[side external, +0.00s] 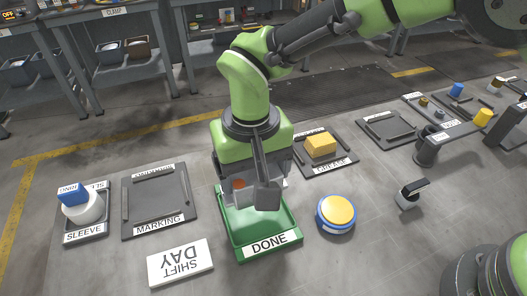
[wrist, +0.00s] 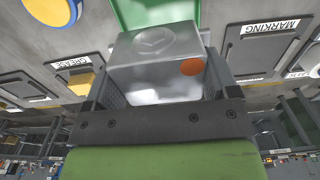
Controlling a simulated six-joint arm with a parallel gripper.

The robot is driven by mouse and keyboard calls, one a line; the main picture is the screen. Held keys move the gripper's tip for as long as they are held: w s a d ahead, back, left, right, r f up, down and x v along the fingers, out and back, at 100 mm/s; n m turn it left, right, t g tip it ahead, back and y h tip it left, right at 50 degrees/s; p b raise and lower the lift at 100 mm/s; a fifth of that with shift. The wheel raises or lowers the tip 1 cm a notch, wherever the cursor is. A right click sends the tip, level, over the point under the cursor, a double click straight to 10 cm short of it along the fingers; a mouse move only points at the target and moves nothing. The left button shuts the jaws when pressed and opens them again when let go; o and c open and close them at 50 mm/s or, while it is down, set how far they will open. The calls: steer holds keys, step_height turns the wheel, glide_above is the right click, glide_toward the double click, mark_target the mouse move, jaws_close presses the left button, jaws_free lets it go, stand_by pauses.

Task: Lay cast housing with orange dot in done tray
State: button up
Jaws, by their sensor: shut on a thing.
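The cast housing (wrist: 155,48) is a silver-grey metal block with an orange dot (wrist: 192,67) on one face. In the wrist view it fills the space between the jaws. My gripper (side external: 262,190) is shut on it, above the back part of the green done tray (side external: 289,247). In the side view the orange dot shows, but my gripper hides much of the housing. I cannot tell whether the housing touches the tray floor. The front of the tray is empty and carries a DONE label.
The empty marking tray (side external: 160,193) and the sleeve tray (side external: 84,232) with a white and blue part are at left. The grease tray (side external: 345,164) with a yellow block is behind right. A yellow-topped button (side external: 338,213) and a SHIFT DAY sign (side external: 180,262) flank the done tray.

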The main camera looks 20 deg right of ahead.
steer(key=shift+f, duration=2.85)
steer(key=shift+f, duration=0.8)
steer(key=o, duration=1.1)
steer(key=shift+r, duration=0.1)
steer(key=shift+r, duration=3.9)
